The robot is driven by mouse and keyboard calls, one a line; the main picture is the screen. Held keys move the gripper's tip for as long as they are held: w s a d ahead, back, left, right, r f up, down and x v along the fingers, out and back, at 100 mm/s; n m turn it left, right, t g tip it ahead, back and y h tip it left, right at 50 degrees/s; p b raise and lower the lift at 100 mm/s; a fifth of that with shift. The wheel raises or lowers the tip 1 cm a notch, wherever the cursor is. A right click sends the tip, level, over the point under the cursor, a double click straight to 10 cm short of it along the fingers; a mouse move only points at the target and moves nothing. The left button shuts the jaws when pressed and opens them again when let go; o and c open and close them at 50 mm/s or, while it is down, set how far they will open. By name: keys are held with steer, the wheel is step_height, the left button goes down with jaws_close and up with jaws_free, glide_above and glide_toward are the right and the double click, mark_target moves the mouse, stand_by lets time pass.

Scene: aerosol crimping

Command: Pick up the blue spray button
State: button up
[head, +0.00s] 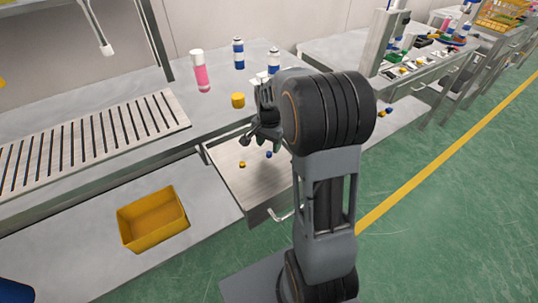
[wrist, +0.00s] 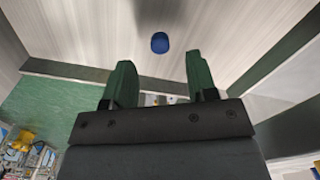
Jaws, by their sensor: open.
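The blue spray button (head: 268,155) is a small blue piece lying in the open drawer (head: 256,196) below the bench. In the wrist view the blue spray button (wrist: 160,42) lies beyond my fingertips, about centred between them, with nothing touching it. My gripper (head: 258,138) is above the drawer in the head view, partly hidden by my arm. In the wrist view my gripper (wrist: 160,72) shows two green fingers spread apart with an empty gap.
A small yellow piece (head: 242,164) lies left of the button in the drawer. On the bench stand a yellow cylinder (head: 238,100), a pink bottle (head: 201,76) and a blue-and-white can (head: 239,55). A yellow bin (head: 153,219) sits on the lower shelf.

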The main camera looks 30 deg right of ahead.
mark_target(269, 152)
steer(key=shift+f, duration=2)
jaws_close()
